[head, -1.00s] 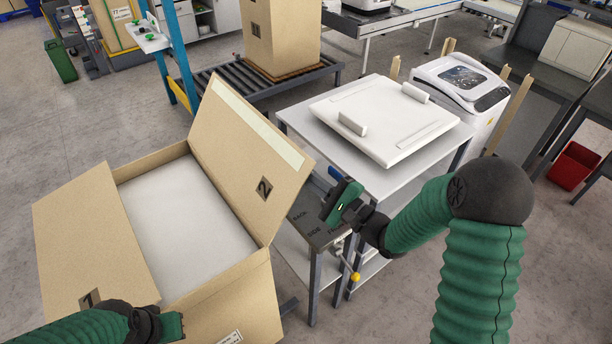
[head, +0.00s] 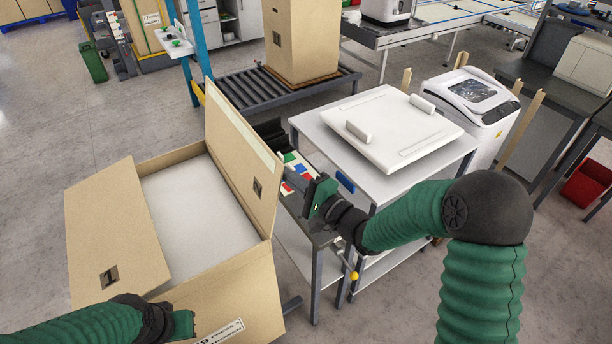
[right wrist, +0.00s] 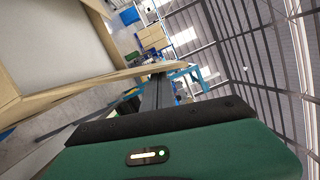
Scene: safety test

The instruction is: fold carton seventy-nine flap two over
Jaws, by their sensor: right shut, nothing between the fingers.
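The open carton (head: 245,285) stands at the left of the head view with a flat white surface (head: 195,210) inside. Flap two (head: 232,145), marked 2, stands nearly upright along its right side.
A white table (head: 375,180) with a white panel (head: 390,125) on it stands right of my right gripper. A low bench with coloured pieces (head: 298,170) lies behind flap two. A roller conveyor (head: 255,90) bearing a tall carton (head: 300,40) is farther back.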

